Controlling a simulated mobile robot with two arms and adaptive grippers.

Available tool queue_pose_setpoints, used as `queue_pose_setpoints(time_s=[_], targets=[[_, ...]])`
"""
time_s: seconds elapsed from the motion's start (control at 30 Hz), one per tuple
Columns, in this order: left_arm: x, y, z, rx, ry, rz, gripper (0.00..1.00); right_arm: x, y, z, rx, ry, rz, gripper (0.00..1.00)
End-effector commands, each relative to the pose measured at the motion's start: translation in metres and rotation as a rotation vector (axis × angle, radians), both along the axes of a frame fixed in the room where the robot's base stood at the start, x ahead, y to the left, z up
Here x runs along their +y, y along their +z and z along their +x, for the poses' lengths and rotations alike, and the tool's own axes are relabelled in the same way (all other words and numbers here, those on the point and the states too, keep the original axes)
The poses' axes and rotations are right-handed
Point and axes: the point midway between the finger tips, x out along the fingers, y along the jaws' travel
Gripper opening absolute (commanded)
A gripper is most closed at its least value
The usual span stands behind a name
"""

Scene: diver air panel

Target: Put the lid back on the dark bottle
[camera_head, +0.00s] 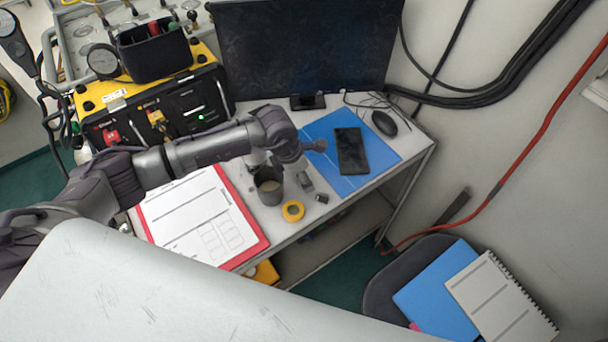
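A dark grey open-topped container (269,190) with a tan inside stands near the front edge of the desk; I cannot tell whether it is the dark bottle or a cup. A small dark grey piece (304,181) lies right of it, and a smaller dark piece (321,198) lies nearer the edge. Either may be the lid; they are too small to tell. My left arm reaches across the desk from the left, and its wrist end is above and behind the container. The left gripper's fingers are not clearly visible there. My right gripper is not in view.
A red clipboard (250,250) with paper is at left. A blue folder (379,151) bears a black phone (351,151). A mouse (384,123) and monitor (305,45) stand behind. A chair (381,290) holds notebooks.

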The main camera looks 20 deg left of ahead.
Motion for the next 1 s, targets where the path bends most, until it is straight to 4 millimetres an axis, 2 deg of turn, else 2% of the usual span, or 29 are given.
queue_pose_setpoints(time_s=[0.3, 0.53, 0.57, 1.0], targets=[[0.0, -0.0009, -0.0001, 0.0, -0.001, 0.0, 0.67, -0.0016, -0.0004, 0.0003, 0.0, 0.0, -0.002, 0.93], [0.0, -0.0008, -0.0001, 0.001, 0.0, 0.001, 0.28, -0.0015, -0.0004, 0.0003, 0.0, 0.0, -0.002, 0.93], [0.0, -0.0007, -0.0002, 0.001, 0.0, 0.001, 0.27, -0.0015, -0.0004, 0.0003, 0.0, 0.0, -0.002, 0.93], [0.0, 0.0027, 0.0003, 0.0, -0.001, 0.0, 0.26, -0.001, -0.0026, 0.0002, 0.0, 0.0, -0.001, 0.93]])
